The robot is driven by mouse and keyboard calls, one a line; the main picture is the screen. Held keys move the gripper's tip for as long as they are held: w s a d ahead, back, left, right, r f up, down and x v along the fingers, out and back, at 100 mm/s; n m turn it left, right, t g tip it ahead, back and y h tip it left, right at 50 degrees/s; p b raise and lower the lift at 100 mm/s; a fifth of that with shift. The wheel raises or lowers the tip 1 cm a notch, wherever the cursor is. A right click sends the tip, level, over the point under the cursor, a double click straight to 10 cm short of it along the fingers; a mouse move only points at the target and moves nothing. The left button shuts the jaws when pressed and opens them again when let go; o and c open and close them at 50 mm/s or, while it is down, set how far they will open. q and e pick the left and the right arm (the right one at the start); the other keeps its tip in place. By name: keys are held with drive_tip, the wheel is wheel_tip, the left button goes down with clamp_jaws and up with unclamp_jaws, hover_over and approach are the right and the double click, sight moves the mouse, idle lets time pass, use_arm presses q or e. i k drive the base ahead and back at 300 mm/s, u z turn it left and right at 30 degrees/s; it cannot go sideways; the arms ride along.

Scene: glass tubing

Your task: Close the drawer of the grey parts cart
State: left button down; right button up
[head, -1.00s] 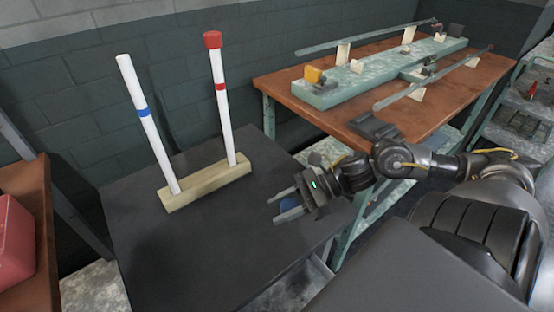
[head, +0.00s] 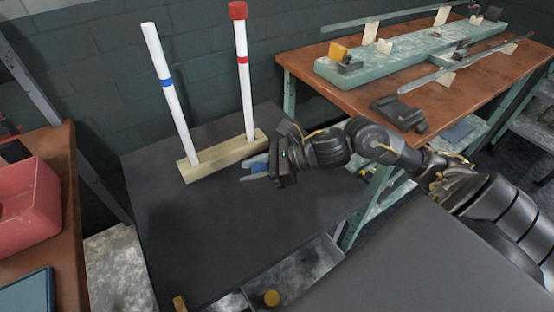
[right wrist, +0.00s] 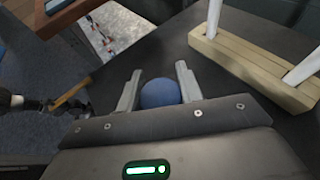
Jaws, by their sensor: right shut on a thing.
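The dark-topped cart (head: 215,240) fills the middle of the head view. What looks like its drawer, a mottled grey open space (head: 305,272), shows past the near edge, partly hidden by my body. A yellow-orange round thing (head: 271,298) is there. My right gripper (head: 250,172) is above the cart top, beside the wooden block. In the right wrist view its fingers (right wrist: 158,92) stand either side of a blue ball-like thing (right wrist: 159,93), and it is shut on that. A tan bar (right wrist: 70,96) shows past the cart edge there.
A wooden block (head: 215,162) holds two upright white tubes, one blue-banded (head: 168,88), one red-banded with a red cap (head: 243,75). A brown bench (head: 440,105) with tubing supports stands right. A pink bin (head: 25,205) stands left. The cart's near top is clear.

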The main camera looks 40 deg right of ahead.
sight(290, 277)
drive_tip(key=k, duration=0.95)
drive_tip(key=z, duration=0.7)
